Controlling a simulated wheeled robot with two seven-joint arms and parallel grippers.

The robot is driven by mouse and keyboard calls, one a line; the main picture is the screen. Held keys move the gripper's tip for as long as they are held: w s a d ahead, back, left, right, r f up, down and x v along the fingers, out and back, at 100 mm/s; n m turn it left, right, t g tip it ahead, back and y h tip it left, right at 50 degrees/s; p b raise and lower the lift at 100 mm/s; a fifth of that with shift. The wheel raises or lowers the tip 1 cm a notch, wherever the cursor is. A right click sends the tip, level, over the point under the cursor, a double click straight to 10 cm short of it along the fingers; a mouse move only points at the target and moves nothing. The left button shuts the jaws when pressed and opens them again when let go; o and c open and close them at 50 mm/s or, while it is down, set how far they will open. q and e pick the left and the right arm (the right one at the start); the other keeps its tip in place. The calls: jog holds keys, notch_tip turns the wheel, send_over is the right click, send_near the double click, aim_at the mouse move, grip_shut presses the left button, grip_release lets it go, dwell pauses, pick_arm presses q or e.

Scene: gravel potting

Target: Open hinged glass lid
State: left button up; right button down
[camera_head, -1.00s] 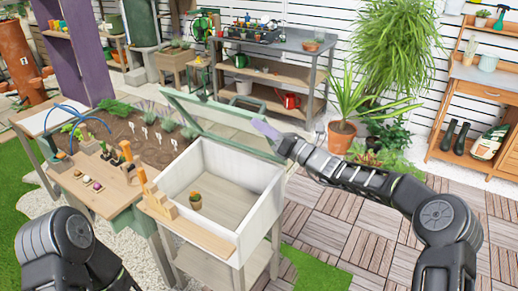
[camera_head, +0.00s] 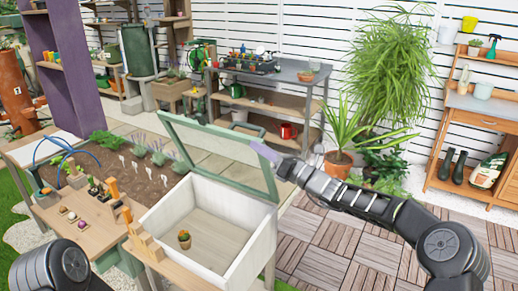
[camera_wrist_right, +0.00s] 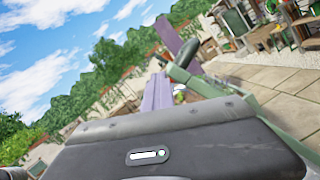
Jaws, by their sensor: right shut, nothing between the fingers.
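The hinged glass lid (camera_head: 222,187) has a pale green frame around a clear pane. In the head view it stands raised and tilted at the back of the white wooden box (camera_head: 160,226), whose inside is open to view. My right gripper (camera_head: 263,150) is shut and empty at the lid's upper right corner. It appears to touch the frame there, but I cannot tell exactly where. In the right wrist view a green frame bar (camera_wrist_right: 262,112) runs diagonally beyond the dark gripper body. My left gripper is out of view; only part of my left arm shows.
A small potted cactus (camera_head: 184,240) stands inside the box. A planting bed (camera_head: 150,180) lies behind that. Paving (camera_head: 330,250) to the right is clear.

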jog(key=b+v, duration=0.2)
jog(key=v, duration=0.5)
jog(key=shift+s+d, duration=0.2)
jog(key=shift+d, duration=0.05)
